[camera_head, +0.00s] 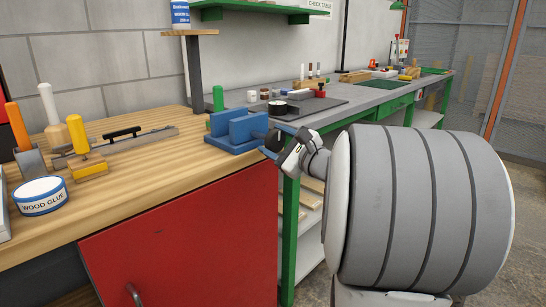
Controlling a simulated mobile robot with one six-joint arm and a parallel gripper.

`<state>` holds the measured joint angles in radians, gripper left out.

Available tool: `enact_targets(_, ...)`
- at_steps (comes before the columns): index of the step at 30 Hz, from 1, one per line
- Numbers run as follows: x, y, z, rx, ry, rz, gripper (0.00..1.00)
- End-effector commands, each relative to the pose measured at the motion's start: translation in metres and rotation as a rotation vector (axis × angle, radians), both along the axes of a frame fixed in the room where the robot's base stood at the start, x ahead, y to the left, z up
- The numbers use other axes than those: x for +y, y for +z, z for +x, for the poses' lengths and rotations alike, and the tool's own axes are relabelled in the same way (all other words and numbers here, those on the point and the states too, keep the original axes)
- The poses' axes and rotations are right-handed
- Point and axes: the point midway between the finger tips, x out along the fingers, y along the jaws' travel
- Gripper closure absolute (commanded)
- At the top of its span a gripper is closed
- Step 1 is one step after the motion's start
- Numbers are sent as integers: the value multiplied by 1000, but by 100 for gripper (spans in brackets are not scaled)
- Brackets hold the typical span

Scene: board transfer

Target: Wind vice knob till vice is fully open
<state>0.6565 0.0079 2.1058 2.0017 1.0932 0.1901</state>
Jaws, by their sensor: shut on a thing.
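The blue vice (236,133) stands at the right end of the wooden bench, with two upright blue jaws. There is a visible gap between the jaws. Its dark round knob (273,140) is at the right side, just past the bench end. My gripper (282,150) is at the knob and shut on it, reaching in from the right. My thick grey arm fills the right of the view. The fingertips are small here and partly hidden, so the exact grip on the knob is hard to see.
The wooden bench (150,170) carries a wood glue tub (41,196), a yellow-handled tool (80,150) and a long clamp (135,140). A red cabinet door (190,245) is below. A grey bench (350,100) with small items stands behind my arm.

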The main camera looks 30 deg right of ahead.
Motion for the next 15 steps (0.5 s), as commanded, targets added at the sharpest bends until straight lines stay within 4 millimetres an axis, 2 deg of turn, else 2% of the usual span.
enact_targets(15, 1, 4, 0, -39, 2, -91, 69)
